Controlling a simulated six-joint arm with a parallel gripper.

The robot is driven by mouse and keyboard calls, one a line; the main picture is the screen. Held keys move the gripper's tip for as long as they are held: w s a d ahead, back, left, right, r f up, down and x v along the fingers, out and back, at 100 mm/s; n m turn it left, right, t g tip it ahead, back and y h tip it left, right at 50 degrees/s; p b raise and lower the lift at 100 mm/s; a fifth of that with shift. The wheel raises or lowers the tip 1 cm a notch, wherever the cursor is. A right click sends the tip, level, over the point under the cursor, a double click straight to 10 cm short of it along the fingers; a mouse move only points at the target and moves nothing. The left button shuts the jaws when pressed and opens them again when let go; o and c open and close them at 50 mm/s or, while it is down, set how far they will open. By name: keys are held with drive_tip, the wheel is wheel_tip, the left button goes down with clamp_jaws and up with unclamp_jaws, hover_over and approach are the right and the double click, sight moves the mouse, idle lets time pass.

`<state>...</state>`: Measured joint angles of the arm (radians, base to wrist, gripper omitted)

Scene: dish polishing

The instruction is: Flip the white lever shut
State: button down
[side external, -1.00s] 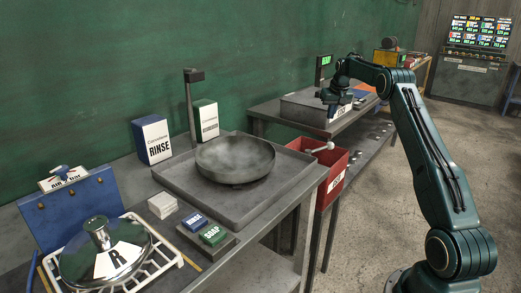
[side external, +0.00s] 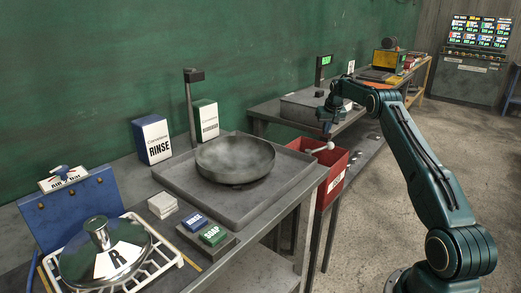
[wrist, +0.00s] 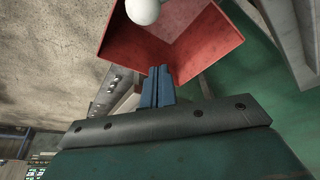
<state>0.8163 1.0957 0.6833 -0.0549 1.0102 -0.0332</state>
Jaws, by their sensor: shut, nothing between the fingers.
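The white lever (side external: 320,149) has a round knob and lies across the top of an open red bin (side external: 331,178) beside the work table. In the wrist view its white knob (wrist: 143,9) shows at the top edge, in front of the red bin (wrist: 185,45); the rest of the lever is out of that view. My gripper (side external: 326,131) is just above and behind the knob in the side view. In the wrist view my gripper's blue fingers (wrist: 158,72) are together and empty, pointing toward the bin, apart from the knob.
A grey pan (side external: 235,162) sits in a grey tray (side external: 180,190) on the near table. A flat grey box (side external: 300,107) stands on the far table behind my gripper. Open concrete floor (side external: 370,220) lies right of the bin.

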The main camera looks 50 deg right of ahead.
drive_tip(key=shift+s+a+f, duration=1.1)
drive_tip(key=shift+s, duration=0.2)
